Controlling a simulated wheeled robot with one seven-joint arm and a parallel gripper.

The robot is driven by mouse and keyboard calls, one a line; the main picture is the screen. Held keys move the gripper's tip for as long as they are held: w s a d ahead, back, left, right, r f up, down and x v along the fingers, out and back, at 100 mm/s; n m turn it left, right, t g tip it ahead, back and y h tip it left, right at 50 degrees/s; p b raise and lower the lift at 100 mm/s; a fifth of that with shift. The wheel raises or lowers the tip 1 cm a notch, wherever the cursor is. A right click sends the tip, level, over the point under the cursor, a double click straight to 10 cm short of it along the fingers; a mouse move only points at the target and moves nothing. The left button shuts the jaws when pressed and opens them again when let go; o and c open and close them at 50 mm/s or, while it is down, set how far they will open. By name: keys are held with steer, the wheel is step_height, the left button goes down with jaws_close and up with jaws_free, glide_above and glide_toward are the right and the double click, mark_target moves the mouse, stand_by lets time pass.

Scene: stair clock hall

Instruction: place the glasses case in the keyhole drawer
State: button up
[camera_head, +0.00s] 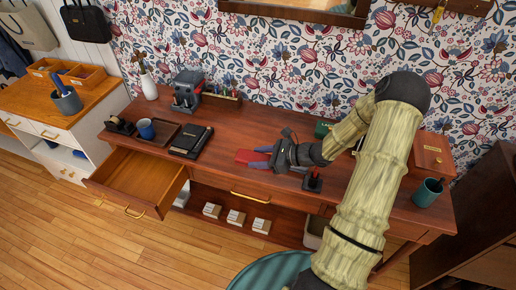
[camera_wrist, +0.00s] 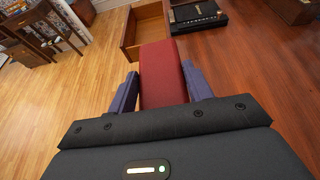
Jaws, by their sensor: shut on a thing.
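The glasses case is a red, oblong block (camera_wrist: 162,75) between the two blue fingers of my gripper (camera_wrist: 162,88) in the wrist view. My gripper is shut on it. In the head view the red case (camera_head: 250,156) points left from my gripper (camera_head: 258,157), over the front part of the desk. The open drawer (camera_head: 140,180) is pulled out at the desk's left end, and its visible inside looks empty. It lies left of the case, and its corner shows beyond the case in the wrist view (camera_wrist: 146,27). A keyhole on it is too small to make out.
A blue mug (camera_head: 146,129) on a tray stands behind the drawer. A small stamp-like item (camera_head: 313,181) stands close to my gripper. The floor before the drawer is clear.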

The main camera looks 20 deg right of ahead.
steer(key=s+a+f, duration=0.2)
steer(key=s+f, duration=0.1)
steer(key=f, duration=0.5)
steer(key=s+a+f, duration=0.2)
steer(key=s+f, duration=0.1)
steer(key=f, duration=0.5)
steer(key=shift+s, duration=0.15)
steer(key=shift+s+d, duration=0.1)
steer(key=shift+d, duration=0.05)
